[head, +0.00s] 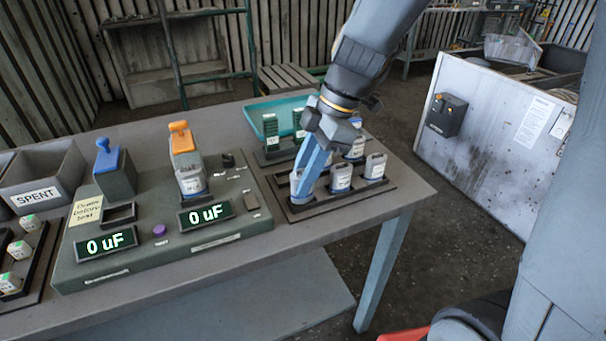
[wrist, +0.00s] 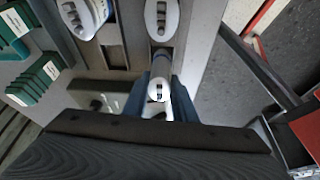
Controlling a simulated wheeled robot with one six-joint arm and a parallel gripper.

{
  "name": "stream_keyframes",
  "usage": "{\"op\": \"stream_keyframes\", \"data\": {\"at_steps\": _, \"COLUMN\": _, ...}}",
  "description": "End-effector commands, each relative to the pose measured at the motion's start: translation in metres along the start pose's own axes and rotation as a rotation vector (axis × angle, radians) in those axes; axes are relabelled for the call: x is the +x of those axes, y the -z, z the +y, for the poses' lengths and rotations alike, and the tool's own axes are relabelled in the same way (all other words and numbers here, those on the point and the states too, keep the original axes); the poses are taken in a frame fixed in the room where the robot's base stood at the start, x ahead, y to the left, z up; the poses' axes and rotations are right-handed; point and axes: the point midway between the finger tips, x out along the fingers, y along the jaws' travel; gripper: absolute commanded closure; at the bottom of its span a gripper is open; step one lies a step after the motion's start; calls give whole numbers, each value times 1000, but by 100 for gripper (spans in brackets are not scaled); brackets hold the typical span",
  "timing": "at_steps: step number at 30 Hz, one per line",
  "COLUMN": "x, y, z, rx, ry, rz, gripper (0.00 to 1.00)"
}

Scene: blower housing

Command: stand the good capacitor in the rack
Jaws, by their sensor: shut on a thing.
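The rack (head: 395,188) is a dark tray at the right end of the bench, with several white-and-blue capacitors (head: 375,166) standing in it. My gripper (head: 306,186), with blue fingers, points down at the rack's front left. It is shut on a capacitor (wrist: 158,94), whose pale top shows between the fingers in the wrist view. Another capacitor (head: 192,182) sits in the tester under the orange clamp.
The tester (head: 150,262) fills the bench middle; both displays (head: 206,214) read 0 uF. Its blue clamp (head: 113,165) stands over an empty slot. A SPENT bin (head: 40,180) is at the left. Green boards (head: 270,128) and a teal tray (head: 262,108) stand behind the rack.

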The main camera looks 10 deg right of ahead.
Motion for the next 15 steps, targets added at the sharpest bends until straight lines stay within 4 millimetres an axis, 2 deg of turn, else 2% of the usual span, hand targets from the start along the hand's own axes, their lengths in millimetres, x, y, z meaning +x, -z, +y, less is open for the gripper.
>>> {"op": "stream_keyframes", "data": {"at_steps": 15, "x": 9, "y": -4, "z": 0, "rx": 0, "ry": 0, "rz": 0, "gripper": 91}}
